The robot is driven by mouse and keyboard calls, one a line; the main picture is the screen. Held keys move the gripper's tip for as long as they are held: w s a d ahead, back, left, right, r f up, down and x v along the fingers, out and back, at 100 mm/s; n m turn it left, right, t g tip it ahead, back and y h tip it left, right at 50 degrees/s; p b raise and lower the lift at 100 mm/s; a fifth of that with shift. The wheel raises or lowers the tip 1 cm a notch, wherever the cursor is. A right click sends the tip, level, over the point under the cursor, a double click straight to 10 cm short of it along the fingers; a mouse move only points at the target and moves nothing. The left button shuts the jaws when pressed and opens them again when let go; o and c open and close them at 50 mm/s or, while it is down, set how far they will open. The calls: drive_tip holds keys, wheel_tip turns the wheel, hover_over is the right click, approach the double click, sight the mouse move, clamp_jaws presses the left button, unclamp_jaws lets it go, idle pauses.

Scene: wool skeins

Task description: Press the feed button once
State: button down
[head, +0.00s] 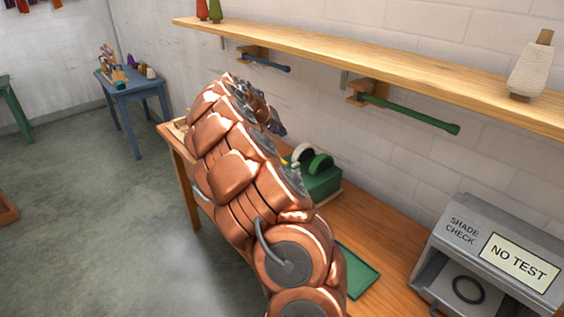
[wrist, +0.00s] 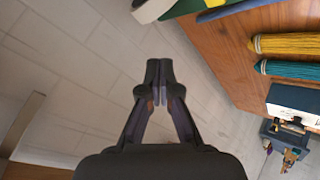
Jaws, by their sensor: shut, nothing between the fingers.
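My gripper (wrist: 159,72) is shut and empty in the wrist view, with its dark fingertips together in front of the pale brick wall. In the head view my copper arm reaches over the workbench (head: 370,235) and largely hides the gripper. A green machine (head: 320,183) with a white disc and a green disc stands on the bench, just right of my arm and partly hidden by it. Part of a white ring and a green surface shows at the top edge of the wrist view, apart from the fingertips. I cannot make out the feed button in either view.
A wooden shelf (head: 400,70) runs along the wall above the bench, with a green rod (head: 412,114) below it. A grey shade check box (head: 490,260) reads "NO TEST". A green tray (head: 357,270) lies on the bench. Yellow (wrist: 285,44) and teal (wrist: 290,70) skeins lie on wood.

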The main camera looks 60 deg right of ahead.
wheel_tip(320, 180, down, 7)
drive_tip(key=shift+f+b, duration=0.15)
drive_tip(key=shift+b, duration=0.55)
drive_tip(key=shift+f+b, duration=0.55)
drive_tip(key=shift+f, duration=0.1)
idle(0.7)
drive_tip(key=shift+f+b, duration=0.4)
drive_tip(key=shift+b, duration=0.25)
drive_tip(key=shift+f+b, duration=0.6)
drive_tip(key=shift+b, duration=0.05)
idle(0.8)
drive_tip(key=shift+r, duration=1.05)
drive_tip(key=shift+r+p, duration=0.45)
drive_tip(key=shift+r, duration=2.05)
